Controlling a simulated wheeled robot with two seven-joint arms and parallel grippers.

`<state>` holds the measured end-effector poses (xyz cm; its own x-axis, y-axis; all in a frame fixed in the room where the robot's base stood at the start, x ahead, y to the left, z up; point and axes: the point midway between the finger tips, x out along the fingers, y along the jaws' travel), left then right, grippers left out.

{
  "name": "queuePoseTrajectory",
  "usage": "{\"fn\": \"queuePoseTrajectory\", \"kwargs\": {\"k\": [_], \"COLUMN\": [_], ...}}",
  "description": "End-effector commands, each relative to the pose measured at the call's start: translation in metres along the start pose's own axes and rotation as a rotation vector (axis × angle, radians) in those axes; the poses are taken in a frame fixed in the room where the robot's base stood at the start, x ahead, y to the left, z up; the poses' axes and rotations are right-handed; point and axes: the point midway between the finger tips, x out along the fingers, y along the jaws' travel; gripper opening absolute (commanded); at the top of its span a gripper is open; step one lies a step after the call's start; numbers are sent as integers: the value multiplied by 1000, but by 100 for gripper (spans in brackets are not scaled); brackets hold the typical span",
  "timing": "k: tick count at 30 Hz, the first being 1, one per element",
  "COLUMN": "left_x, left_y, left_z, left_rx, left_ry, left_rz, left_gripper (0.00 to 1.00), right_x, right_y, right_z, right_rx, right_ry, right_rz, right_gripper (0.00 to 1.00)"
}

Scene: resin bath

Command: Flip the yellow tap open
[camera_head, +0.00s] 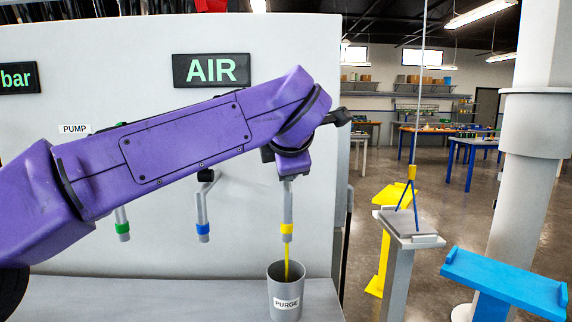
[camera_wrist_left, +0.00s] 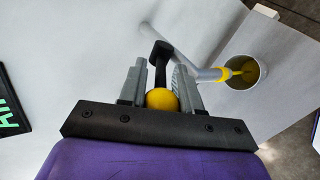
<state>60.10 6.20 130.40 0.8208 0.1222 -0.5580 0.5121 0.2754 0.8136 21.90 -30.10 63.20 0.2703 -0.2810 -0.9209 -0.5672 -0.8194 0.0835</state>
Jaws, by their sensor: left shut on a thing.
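The yellow tap (camera_head: 287,205) is a grey spout with a yellow band, coming down from under my left wrist in the head view. A yellow stream runs from it into a grey cup labelled PURGE (camera_head: 284,298). The tap also shows in the left wrist view (camera_wrist_left: 200,73), with its yellow stream entering the cup (camera_wrist_left: 260,72). My left gripper (camera_wrist_left: 160,68) is shut on the tap's yellow ball knob (camera_wrist_left: 162,99), at the end of a black lever. My right gripper is not in view.
Right are a grey stand (camera_head: 398,270) with a hanging rod and a blue stand (camera_head: 505,278).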

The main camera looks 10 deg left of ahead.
Motion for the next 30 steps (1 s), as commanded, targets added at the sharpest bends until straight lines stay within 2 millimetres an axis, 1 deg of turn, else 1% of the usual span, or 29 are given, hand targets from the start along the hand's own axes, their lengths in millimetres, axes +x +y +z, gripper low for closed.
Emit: {"fn": "queuePoseTrajectory", "kwargs": {"k": [1, 3, 11, 13, 16, 21, 24, 27, 30], "left_x": [1, 1, 0, -4, -19, -62, -83, -97, -103], "left_y": [-3, -3, -2, -1, -1, -2, -2, -2, -2], "left_z": [0, 0, 0, 0, 0, 1, 1, 1, 1], "left_rx": [3, 3, 1, 0, 0, 1, 2, 2, 2], "left_ry": [1, 2, 2, 2, 1, 0, 1, 2, 2], "left_rz": [-6, -6, -4, -3, -1, 0, -1, -3, -6], "left_gripper": [36, 57, 57, 57, 57, 57, 57, 57, 57], "right_x": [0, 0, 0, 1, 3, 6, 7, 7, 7], "right_y": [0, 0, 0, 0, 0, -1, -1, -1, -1], "right_z": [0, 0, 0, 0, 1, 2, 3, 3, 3], "right_rx": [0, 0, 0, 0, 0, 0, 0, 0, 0], "right_ry": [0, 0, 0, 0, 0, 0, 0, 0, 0], "right_rz": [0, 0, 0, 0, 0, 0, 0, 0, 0], "right_gripper": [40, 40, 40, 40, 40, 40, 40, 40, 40]}}
